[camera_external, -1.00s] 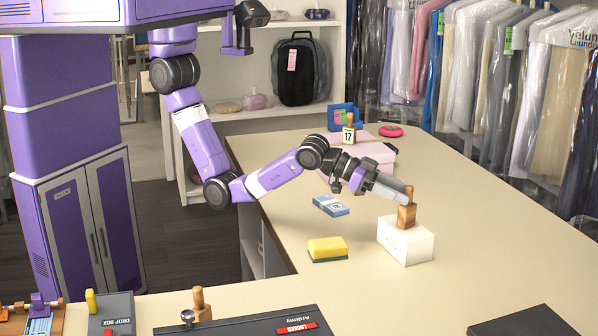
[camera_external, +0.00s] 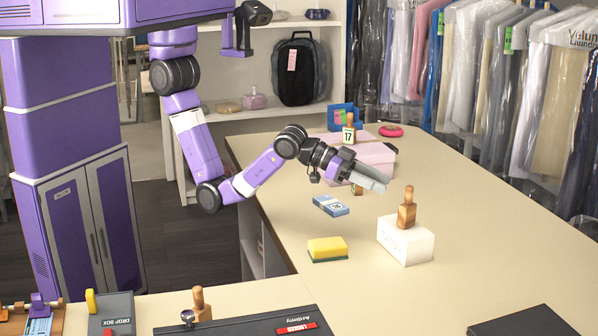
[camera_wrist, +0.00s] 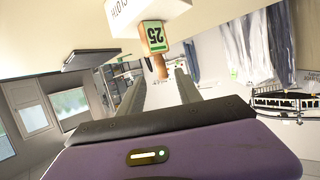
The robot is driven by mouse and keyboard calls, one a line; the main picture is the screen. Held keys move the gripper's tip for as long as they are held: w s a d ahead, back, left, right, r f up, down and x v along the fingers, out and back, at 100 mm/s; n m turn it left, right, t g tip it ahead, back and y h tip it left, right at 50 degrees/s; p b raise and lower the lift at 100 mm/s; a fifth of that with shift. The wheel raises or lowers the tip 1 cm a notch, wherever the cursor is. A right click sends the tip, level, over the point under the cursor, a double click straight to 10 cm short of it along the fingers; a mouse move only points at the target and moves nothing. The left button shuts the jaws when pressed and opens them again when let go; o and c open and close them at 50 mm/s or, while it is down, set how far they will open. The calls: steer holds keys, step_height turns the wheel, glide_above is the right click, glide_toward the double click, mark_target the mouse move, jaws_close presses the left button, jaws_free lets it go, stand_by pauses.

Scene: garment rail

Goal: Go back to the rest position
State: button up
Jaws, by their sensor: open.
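My gripper (camera_external: 372,178) is open and empty above the table, behind and to the left of a wooden-handled stamp (camera_external: 407,210). The stamp stands upright on a white box (camera_external: 405,241), apart from my gripper.
A yellow sponge (camera_external: 327,248) and a blue-and-white packet (camera_external: 331,205) lie on the table (camera_external: 470,230). Behind my gripper are a pink box (camera_external: 377,158) and a wooden item tagged 17 (camera_external: 349,133). Bagged garments (camera_external: 480,60) hang at the back right.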

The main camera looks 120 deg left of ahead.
step_height(320, 180, up, 6)
steer(key=s+d+f+m+t+h, duration=0.1)
steer(key=d+t, duration=0.1)
steer(key=t, duration=0.2)
steer(key=s+f+g, duration=0.1)
steer(key=s+f, duration=0.4)
steer(key=s, duration=1.1)
steer(key=s+a+f+g+h, duration=0.1)
steer(key=s+f, duration=0.5)
steer(key=s, duration=1)
steer(key=s+a+f+g, duration=0.1)
steer(key=s+f, duration=0.5)
steer(key=s, duration=1)
steer(key=shift+f+m+h, duration=0.2)
steer(key=shift+m+h, duration=0.1)
